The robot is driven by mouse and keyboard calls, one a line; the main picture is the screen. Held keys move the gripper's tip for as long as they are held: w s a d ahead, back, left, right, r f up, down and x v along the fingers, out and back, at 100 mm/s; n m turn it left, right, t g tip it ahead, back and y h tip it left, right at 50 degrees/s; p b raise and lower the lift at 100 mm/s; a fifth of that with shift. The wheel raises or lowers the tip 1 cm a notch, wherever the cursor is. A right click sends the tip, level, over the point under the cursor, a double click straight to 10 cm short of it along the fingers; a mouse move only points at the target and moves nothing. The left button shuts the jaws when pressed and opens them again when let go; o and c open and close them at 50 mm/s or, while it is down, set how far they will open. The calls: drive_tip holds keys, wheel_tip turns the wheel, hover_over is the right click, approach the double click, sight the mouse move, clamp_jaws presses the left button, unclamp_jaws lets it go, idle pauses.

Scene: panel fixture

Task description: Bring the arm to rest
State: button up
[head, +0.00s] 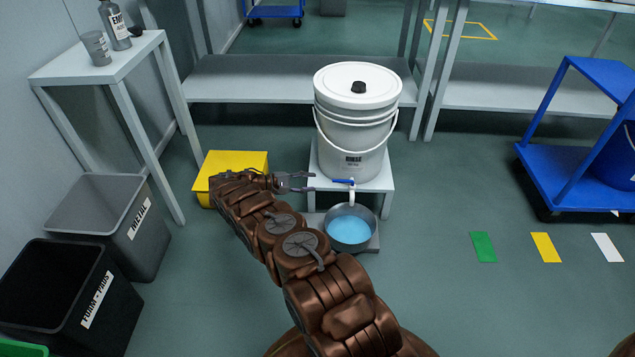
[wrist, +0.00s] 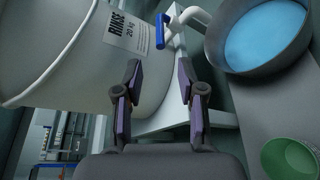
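My arm reaches up and left from the bottom of the head view, then bends right at the wrist. My gripper (head: 311,182) is open and empty, its fingers pointing right, just left of the tap. In the wrist view the two fingers (wrist: 159,78) stand apart with nothing between them. The blue tap handle (head: 344,181) sits on a white spout (head: 352,196) low on the white RINSE bucket (head: 358,115). It also shows ahead of the fingers in the wrist view (wrist: 162,32), apart from them. A metal bowl (head: 374,237) holding blue liquid sits below the spout.
The bucket stands on a white stand (head: 378,186). A yellow box (head: 238,160) is behind my wrist. A green cup (wrist: 290,158) shows in the wrist view. Two bins (head: 113,222) and a side table (head: 100,60) are left; a blue cart (head: 570,180) is right.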

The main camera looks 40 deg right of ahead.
idle(0.8)
